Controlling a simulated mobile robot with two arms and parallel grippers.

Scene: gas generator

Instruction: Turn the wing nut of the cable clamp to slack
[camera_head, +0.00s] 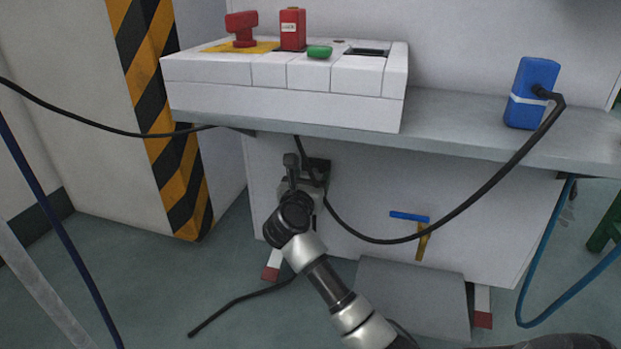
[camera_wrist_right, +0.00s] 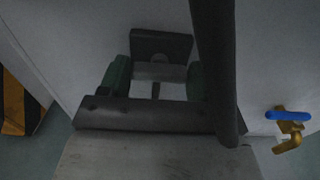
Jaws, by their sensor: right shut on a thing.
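The cable clamp (camera_head: 319,168) is a dark plate on the front of the white cabinet, below the grey shelf. It also shows in the wrist view as a dark block (camera_wrist_right: 160,42). My right gripper (camera_head: 292,172) is at the clamp, in front of it. The black cable (camera_wrist_right: 214,70) passes close in front of the wrist camera. My left gripper is not in view.
A white control box (camera_head: 285,108) with red and green controls stands on the shelf (camera_head: 455,130). The black cable hangs from a blue plug (camera_head: 531,92) to the clamp area. A blue-handled brass valve (camera_head: 415,222) is to the right.

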